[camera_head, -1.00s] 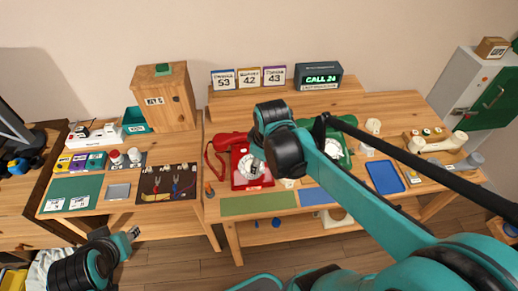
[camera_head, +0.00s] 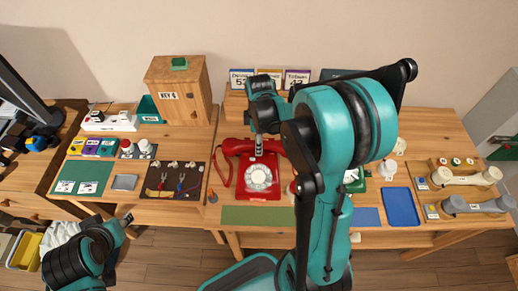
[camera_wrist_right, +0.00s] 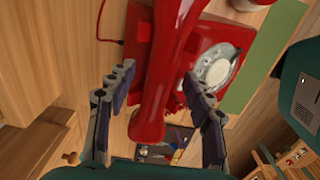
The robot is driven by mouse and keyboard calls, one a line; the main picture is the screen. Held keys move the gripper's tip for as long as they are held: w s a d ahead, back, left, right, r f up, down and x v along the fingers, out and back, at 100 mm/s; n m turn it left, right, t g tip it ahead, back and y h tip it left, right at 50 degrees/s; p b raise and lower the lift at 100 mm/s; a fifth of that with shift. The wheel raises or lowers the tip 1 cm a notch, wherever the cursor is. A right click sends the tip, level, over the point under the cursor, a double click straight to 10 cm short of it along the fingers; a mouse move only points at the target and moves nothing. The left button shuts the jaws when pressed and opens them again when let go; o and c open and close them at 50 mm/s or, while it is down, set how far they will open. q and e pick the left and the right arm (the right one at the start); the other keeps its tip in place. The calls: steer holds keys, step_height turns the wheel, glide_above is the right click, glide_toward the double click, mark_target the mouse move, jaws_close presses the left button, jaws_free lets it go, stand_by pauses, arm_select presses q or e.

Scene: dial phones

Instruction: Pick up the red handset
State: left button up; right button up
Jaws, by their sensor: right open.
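The red handset (camera_head: 238,147) lies across the top of the red dial phone (camera_head: 259,181) on the middle table. My right gripper (camera_head: 259,147) is over the handset, and my arm hides part of the handset's right side. In the right wrist view the handset (camera_wrist_right: 158,85) runs lengthwise between the two spread fingers of my right gripper (camera_wrist_right: 163,88). Gaps show between it and the fingers. The phone body with its white dial (camera_wrist_right: 216,68) is beside it. My left gripper (camera_head: 127,220) is low at the left, away from the phone; its fingers are too small to judge.
A red cord (camera_head: 221,168) hangs at the phone's left. A green phone (camera_head: 357,181) is mostly hidden behind my right arm. A green mat (camera_head: 257,216) lies in front, a blue tray (camera_head: 401,207) and cream handset (camera_head: 466,176) at right. A wooden key cabinet (camera_head: 179,92) stands behind left.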

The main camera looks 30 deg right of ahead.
steer(key=shift+f, duration=0.7)
steer(key=shift+r, duration=0.1)
jaws_close()
